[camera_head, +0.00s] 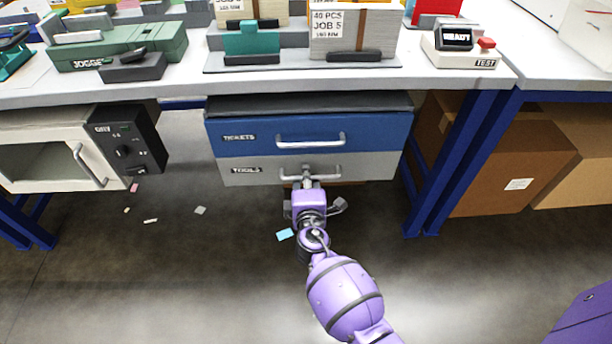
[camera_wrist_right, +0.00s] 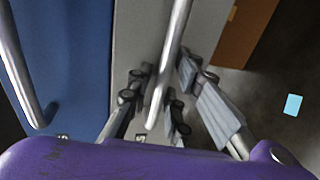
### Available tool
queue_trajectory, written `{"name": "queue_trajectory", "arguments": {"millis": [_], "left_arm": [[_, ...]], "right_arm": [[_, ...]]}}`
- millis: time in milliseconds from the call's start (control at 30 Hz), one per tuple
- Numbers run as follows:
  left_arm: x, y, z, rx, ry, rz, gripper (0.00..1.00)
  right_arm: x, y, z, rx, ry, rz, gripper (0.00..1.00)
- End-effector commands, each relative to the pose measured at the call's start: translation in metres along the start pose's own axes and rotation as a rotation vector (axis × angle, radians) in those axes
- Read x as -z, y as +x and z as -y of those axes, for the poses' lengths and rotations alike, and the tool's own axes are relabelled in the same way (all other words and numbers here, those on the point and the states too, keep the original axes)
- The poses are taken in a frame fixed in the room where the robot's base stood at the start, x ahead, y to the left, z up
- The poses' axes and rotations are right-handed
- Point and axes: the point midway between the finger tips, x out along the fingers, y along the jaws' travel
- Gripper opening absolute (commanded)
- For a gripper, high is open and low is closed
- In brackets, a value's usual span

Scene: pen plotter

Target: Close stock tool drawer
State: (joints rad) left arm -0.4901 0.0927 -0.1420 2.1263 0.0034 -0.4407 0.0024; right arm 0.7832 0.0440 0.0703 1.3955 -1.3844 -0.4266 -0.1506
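The grey drawer front labelled TOOLS (camera_head: 262,172) is under the blue TICKETS drawer (camera_head: 250,137) beneath the bench. Its front looks about level with the blue one; a small gap cannot be told. My right gripper (camera_head: 308,183) is at the middle of its bar handle (camera_head: 326,172). In the right wrist view, the gripper's fingers (camera_wrist_right: 160,108) look spread, with the grey drawer's handle (camera_wrist_right: 174,55) running between them. Firm contact with the bar is not clear. The grey front (camera_wrist_right: 138,38) and blue front (camera_wrist_right: 75,70) lie beyond. My left gripper is not in view.
A blue bench leg (camera_head: 448,170) and brown cartons (camera_head: 505,170) stand right of the drawers. A white oven-like box (camera_head: 60,145) is at left. Small scraps, including a light-blue one (camera_head: 285,235), lie on the open floor. The bench edge (camera_head: 180,95) overhangs the drawers.

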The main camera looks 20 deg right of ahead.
Motion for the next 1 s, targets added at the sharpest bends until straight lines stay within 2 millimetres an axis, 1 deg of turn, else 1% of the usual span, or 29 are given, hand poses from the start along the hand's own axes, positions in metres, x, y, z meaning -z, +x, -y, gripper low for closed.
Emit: {"name": "queue_trajectory", "arguments": {"millis": [167, 400, 533, 600, 700, 1000], "left_arm": [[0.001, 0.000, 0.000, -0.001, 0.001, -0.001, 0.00], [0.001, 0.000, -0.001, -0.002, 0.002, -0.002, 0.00], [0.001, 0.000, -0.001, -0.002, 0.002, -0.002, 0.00], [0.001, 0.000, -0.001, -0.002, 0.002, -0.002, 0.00], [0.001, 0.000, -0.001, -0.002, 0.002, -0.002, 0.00], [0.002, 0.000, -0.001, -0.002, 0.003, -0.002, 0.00]], "right_arm": [[-0.001, -0.028, 0.002, 0.003, 0.003, 0.001, 0.19], [0.000, -0.080, 0.001, 0.003, 0.001, 0.000, 0.19], [0.000, -0.101, 0.001, 0.002, 0.001, -0.001, 0.19], [0.000, -0.108, 0.001, 0.003, 0.000, 0.000, 0.19], [0.000, -0.115, 0.000, 0.001, 0.000, 0.000, 0.19], [0.000, -0.117, 0.000, 0.001, -0.001, 0.000, 0.19]]}}
